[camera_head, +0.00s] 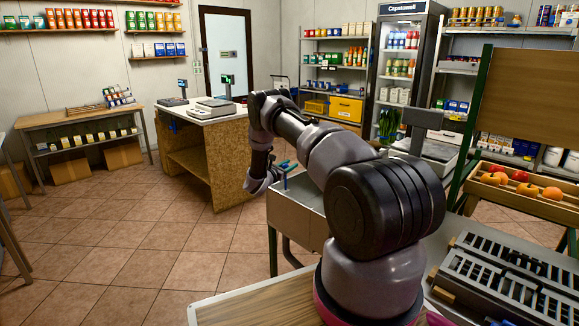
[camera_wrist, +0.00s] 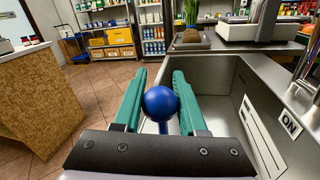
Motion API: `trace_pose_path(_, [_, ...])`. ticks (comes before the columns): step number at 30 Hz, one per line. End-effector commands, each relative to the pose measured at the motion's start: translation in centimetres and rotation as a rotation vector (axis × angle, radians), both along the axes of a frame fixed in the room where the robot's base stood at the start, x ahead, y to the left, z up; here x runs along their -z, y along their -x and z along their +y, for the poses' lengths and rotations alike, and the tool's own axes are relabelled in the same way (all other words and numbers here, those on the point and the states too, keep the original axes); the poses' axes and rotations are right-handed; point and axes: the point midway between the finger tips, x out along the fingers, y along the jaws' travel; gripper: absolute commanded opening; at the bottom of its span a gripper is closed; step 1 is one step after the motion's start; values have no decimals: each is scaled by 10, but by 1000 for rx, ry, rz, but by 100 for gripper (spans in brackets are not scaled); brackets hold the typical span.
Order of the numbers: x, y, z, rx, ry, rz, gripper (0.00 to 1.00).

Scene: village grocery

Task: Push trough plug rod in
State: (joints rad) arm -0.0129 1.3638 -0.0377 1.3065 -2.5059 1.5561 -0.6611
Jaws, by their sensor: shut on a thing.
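The trough plug rod shows in the wrist view as a round blue knob (camera_wrist: 160,102) with a short blue stem below it. My gripper (camera_wrist: 161,100) has teal fingers, one on each side of the knob, and is shut on it. The rod's lower part is hidden behind the gripper's dark front plate. The grey metal trough (camera_wrist: 220,70) lies just right of the fingers, and its inside looks empty where it shows. In the head view my gripper (camera_head: 286,166) is small, at the trough's far left corner; the trough's side (camera_head: 293,222) is partly hidden by my arm.
An "ON" label (camera_wrist: 291,124) is on the trough's right side. A counter with a scale (camera_wrist: 257,30) stands beyond the trough. A wooden checkout counter (camera_head: 205,150) stands to the left, with open tiled floor between. A fruit crate (camera_head: 520,195) is at right.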

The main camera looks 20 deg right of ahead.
Motion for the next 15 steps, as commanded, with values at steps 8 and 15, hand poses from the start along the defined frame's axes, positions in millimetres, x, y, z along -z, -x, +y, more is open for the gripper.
trace_pose_path(8, [2, 0, 1, -1, 0, 1, 0])
trace_pose_path(15, [31, 0, 1, -1, 3, 6, 0])
